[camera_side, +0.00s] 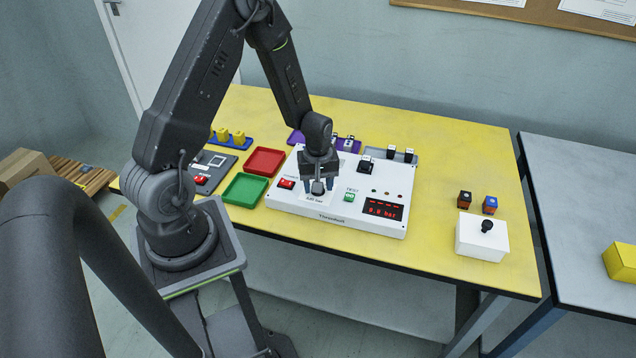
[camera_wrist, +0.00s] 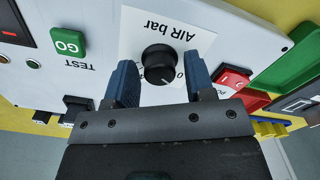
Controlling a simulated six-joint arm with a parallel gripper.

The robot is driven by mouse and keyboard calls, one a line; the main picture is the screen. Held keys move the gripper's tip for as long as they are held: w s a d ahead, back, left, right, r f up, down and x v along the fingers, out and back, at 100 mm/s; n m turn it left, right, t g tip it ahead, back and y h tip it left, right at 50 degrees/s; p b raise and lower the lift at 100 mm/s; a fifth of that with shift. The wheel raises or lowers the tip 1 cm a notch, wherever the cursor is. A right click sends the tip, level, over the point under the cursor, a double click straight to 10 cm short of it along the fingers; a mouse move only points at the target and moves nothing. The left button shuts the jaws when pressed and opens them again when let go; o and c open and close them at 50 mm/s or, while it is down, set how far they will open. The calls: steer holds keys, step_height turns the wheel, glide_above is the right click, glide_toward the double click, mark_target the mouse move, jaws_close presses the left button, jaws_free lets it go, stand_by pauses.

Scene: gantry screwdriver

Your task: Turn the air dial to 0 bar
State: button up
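The air dial (camera_wrist: 159,64) is a black round knob on a white label marked "AIR bar", seen upside down in the wrist view. It stands on the white Threadbolt panel (camera_side: 285,205), near its front edge. My gripper (camera_wrist: 159,72) has its two blue fingers on either side of the knob, with a visible gap on each side. In the side view my gripper (camera_side: 319,184) points down over the dial (camera_side: 318,188) and partly hides it. A red digital display (camera_side: 383,209) shows a value in bar; its digits are too small to read surely.
A red power switch (camera_wrist: 233,80) lies close to one finger. A green GO button (camera_wrist: 68,41) is on the other side. Green (camera_side: 245,190) and red (camera_side: 264,161) trays stand left of the panel. A white box with a black knob (camera_side: 482,240) stands at the right.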

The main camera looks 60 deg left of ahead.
steer(key=shift+o, duration=0.6)
steer(key=shift+r, duration=0.1)
steer(key=shift+r, duration=0.3)
step_height(320, 180, up, 13)
steer(key=shift+r, duration=0.1)
steer(key=s+d+r+m+t, duration=0.5)
steer(key=s+d+r+m, duration=0.8)
steer(key=d+r, duration=0.3)
steer(key=shift+s+r+m+t, duration=0.3)
steer(key=shift+r+m, duration=0.15)
steer(key=shift+m, duration=0.25)
